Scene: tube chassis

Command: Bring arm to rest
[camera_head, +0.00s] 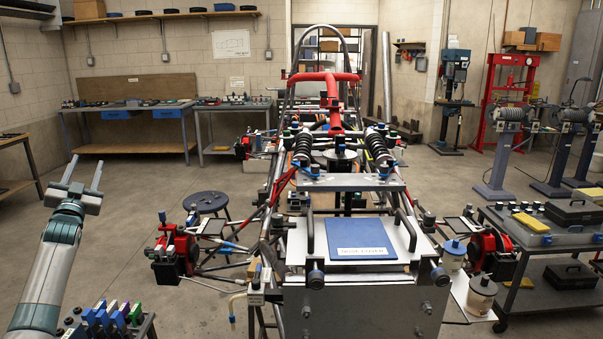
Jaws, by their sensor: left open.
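My left gripper (84,174) is at the left of the head view, raised, with its two grey fingers pointing up and spread apart. It is empty and touches nothing. My left arm comes up from the lower left edge. My right arm and gripper do not show. The tube chassis (272,205) stands in the middle of the view. A blue panel labelled as a cover (361,237) lies on the metal box at its near end.
A rack of coloured items (108,318) sits at the lower left, close to my left arm. A round stool (206,202) stands left of the chassis. A tool cart (560,238) is at the right. The floor between my left arm and the chassis is mostly clear.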

